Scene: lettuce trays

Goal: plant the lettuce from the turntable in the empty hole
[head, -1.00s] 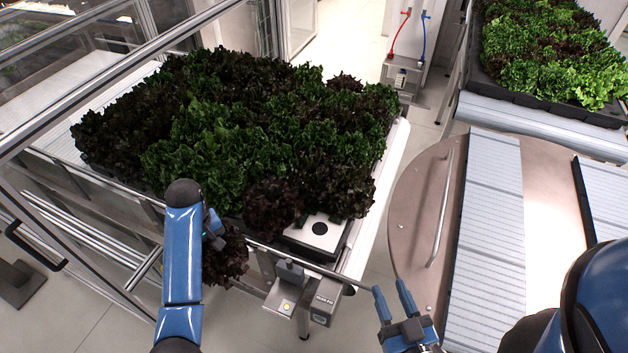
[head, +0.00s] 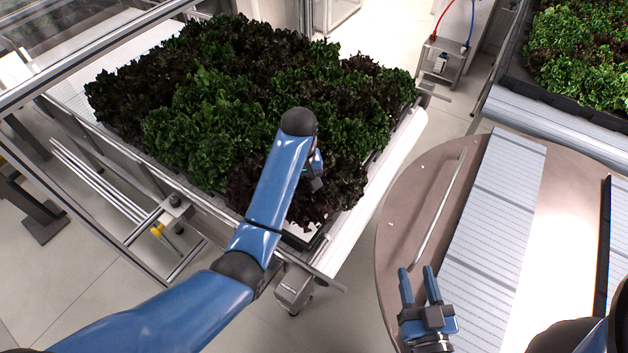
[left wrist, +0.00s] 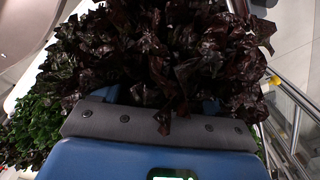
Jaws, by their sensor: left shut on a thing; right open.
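My left gripper (head: 315,176) is shut on a dark red lettuce (head: 306,208), over the front right corner of the planted tray (head: 300,233). In the left wrist view the dark red leaves (left wrist: 175,55) fill the space ahead of the gripper and hide most of its fingers. The hole is hidden behind the arm and leaves, so I cannot tell whether the lettuce's root is in it.
Green and dark red lettuces (head: 210,120) crowd the tray, close around the left gripper. A metal handle rail (head: 440,210) and ribbed panels (head: 490,210) lie on the turntable. Another lettuce tray (head: 555,97) stands at the back right. A metal frame (head: 95,75) runs along the left.

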